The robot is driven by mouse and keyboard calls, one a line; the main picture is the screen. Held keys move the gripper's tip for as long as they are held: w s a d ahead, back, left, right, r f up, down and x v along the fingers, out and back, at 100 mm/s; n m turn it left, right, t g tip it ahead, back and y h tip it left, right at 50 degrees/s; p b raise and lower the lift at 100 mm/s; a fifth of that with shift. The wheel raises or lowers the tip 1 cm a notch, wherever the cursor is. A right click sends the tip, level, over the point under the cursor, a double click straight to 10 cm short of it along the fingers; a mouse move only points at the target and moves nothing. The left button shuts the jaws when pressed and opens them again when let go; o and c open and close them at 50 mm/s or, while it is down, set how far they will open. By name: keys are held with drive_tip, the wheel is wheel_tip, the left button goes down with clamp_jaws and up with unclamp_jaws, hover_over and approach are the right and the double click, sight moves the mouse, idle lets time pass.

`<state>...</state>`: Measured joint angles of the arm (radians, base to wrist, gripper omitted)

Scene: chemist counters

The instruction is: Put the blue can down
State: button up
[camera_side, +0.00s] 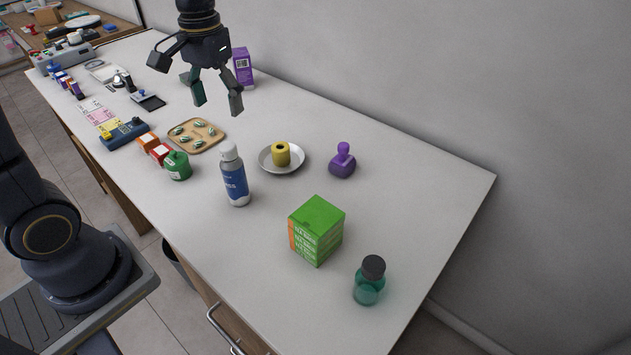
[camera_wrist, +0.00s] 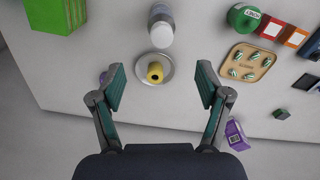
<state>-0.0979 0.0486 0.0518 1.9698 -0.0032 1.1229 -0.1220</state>
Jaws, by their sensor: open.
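The blue can (camera_side: 235,182), a white can with a blue label band and a pale cap, stands upright on the white counter (camera_side: 420,200). My gripper (camera_side: 217,107) is open and empty, raised above the counter and farther back than the can. In the wrist view my gripper (camera_wrist: 160,78) has its fingers spread wide, with the can beyond their tips. Nothing touches the can.
A grey plate (camera_side: 265,160) with a yellow roll (camera_side: 281,153) sits beside the can. A purple box (camera_side: 243,66) is by the wall.

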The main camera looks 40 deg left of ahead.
drive_tip(key=s+d+r+m+t, duration=0.1)
drive_tip(key=s+d+r+t, duration=0.1)
drive_tip(key=s+r, duration=0.2)
drive_tip(key=shift+s+d+r, duration=0.25)
drive_tip(key=shift+s, duration=0.35)
drive_tip(key=shift+o, duration=0.4)
drive_tip(key=s+d+m+t, duration=0.2)
drive_tip(key=s+t, duration=0.1)
drive_tip(key=s, duration=0.3)
drive_tip(key=shift+s+d+f+t, duration=0.15)
drive_tip(key=shift+s+f+t, duration=0.15)
drive_tip(key=shift+s+f, duration=0.1)
